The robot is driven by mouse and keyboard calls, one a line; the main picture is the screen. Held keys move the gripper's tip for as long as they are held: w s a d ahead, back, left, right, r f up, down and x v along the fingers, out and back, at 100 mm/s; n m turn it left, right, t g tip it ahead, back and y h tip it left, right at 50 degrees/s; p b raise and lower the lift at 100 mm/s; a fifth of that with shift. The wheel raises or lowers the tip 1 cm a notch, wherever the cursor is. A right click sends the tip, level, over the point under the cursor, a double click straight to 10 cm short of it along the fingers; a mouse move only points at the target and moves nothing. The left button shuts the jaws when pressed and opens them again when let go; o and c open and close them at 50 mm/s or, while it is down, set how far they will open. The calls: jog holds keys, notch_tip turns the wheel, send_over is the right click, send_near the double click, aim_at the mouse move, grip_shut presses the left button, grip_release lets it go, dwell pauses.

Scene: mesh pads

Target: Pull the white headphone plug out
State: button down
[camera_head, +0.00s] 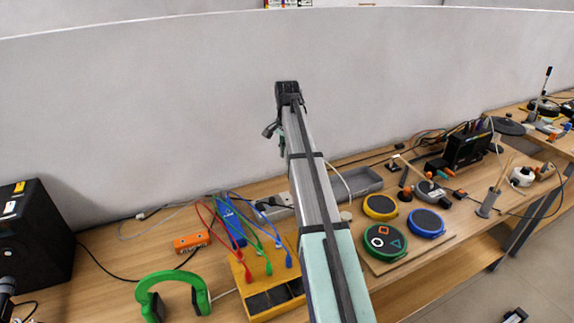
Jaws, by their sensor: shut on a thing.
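The white headphone plug cannot be made out. My arm crosses the middle of the view and hides part of the bench. My gripper cannot be picked out; it seems to be behind my arm. Green headphones (172,285) stand on the bench at the lower left. A pale cable (225,294) runs from beside them toward a yellow box (244,277). Red, green and blue plugs with cables stand in this box, and its right part is hidden by my arm. A white cable (342,178) arcs out from behind my arm on the right.
An orange box (191,243) and a blue device (231,223) lie behind the yellow box. A grey tray (359,181) and round coloured pads (385,242) lie right of my arm. A black speaker (35,246) stands at the far left. The wooden bench (120,285) has free room near it.

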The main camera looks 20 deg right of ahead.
jog(key=shift+r+p, duration=1.65)
jog(key=shift+r, duration=1.3)
jog(key=shift+r+p, duration=1.1)
jog(key=shift+r, duration=0.45)
